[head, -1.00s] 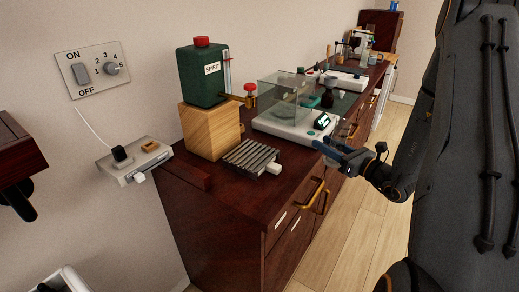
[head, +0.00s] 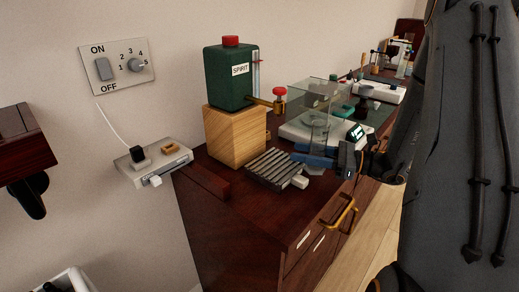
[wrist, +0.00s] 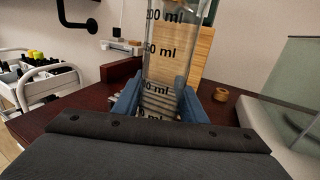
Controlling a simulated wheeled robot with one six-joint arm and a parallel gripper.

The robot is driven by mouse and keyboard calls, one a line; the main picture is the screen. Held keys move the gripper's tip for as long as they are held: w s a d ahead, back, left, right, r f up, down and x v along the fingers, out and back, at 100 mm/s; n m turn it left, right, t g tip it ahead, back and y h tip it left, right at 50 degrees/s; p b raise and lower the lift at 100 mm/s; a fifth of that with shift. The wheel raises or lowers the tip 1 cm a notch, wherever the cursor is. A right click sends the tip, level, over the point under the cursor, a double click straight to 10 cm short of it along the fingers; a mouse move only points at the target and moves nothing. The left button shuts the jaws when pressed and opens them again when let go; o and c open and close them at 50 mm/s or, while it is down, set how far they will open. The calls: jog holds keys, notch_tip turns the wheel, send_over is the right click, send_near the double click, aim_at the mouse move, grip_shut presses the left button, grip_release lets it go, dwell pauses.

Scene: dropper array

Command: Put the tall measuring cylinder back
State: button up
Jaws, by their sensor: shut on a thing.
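The tall measuring cylinder (wrist: 165,55) is clear glass with black ml markings. In the wrist view it stands upright between the blue fingers of my gripper (wrist: 158,104), which is shut on it. Its top is cut off by the frame and its base is hidden. In the head view my gripper (head: 314,157) is over the counter, just right of the grey ribbed rack (head: 275,167) and in front of the balance (head: 305,132). The clear cylinder is hard to tell from the balance's glass there.
A green spirit can (head: 230,85) with a red-knobbed tap stands on a wooden block (head: 236,140) behind the rack. A power strip (head: 155,165) is on the wall at left. The dark counter (head: 245,205) is bare at its front left corner. A brass handle (head: 341,213) sticks out below.

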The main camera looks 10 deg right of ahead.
jog(key=p+x, duration=0.2)
jog(key=x, duration=0.6)
jog(key=p+x, duration=0.1)
jog(key=x, duration=0.3)
jog(key=shift+a+p, duration=0.25)
jog(key=shift+p, duration=0.15)
jog(key=shift+d+f, duration=0.2)
jog(key=shift+f, duration=0.1)
jog(key=shift+f, duration=0.1)
jog(key=shift+f, duration=0.15)
jog(key=o, duration=1.4)
